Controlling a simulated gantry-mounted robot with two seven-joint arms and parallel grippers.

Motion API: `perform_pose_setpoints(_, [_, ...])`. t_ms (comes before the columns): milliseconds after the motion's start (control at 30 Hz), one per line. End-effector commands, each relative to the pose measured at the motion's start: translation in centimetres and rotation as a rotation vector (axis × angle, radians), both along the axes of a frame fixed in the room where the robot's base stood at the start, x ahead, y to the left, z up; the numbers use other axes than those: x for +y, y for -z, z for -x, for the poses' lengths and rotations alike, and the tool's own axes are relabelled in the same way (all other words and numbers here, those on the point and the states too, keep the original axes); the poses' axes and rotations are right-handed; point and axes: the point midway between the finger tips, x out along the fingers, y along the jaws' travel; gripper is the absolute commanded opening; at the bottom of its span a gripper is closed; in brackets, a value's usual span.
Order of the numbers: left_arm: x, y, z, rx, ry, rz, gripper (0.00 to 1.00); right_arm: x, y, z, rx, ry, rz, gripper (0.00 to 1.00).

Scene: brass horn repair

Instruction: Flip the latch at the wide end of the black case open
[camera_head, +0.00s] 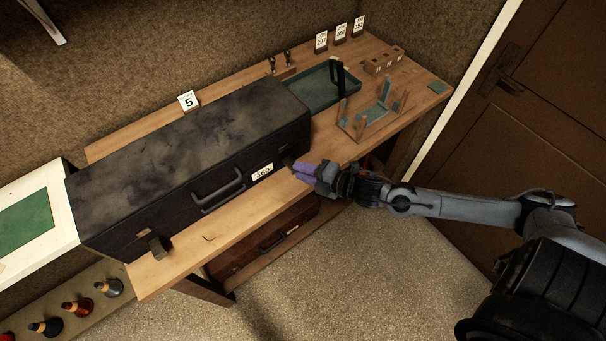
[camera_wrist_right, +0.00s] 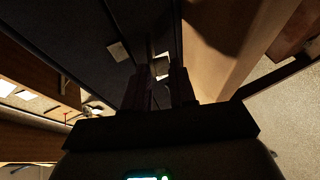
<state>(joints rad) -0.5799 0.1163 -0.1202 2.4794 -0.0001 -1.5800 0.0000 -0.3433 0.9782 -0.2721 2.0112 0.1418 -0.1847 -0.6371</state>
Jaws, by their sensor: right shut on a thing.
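The long black case (camera_head: 190,140) lies closed on the wooden bench, with a handle (camera_head: 217,190) on its front face. A latch (camera_head: 160,246) on the front near its left end sticks out from the face. The other latch (camera_head: 286,161) is at the right end of the front, partly hidden by my right gripper (camera_head: 297,170). In the right wrist view, my right gripper (camera_wrist_right: 165,88) has its fingers close together against the case front (camera_wrist_right: 85,45), with a small pale metal piece of the latch (camera_wrist_right: 161,66) between their tips. The left gripper is not in view.
A green tray (camera_head: 322,98), a wooden stand (camera_head: 366,125) and a small block rack (camera_head: 385,60) sit on the bench right of the case. A second case (camera_head: 262,240) is on the shelf below. Open floor (camera_head: 370,270) lies in front.

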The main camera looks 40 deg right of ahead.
Motion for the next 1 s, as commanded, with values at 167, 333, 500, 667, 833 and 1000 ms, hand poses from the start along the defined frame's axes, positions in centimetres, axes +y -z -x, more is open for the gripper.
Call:
perform_pose_setpoints(167, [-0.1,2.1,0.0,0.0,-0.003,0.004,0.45,0.0,1.4,0.2,-0.082,0.001,0.009,0.0])
perform_pose_setpoints(333, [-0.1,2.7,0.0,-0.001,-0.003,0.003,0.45,0.0,1.6,0.2,-0.131,0.0,0.016,0.0])
perform_pose_setpoints(500, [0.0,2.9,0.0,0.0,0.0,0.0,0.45,0.0,1.6,0.2,-0.149,0.0,0.021,0.0])
perform_pose_setpoints(667, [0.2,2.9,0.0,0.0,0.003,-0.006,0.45,0.0,1.7,0.2,-0.148,0.0,0.022,0.0])
perform_pose_setpoints(833, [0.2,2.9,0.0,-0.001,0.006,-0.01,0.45,0.0,1.8,0.3,-0.145,0.0,0.022,0.0])
perform_pose_setpoints(1000, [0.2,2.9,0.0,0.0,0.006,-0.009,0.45,0.0,1.8,0.3,-0.145,-0.001,0.023,0.45])
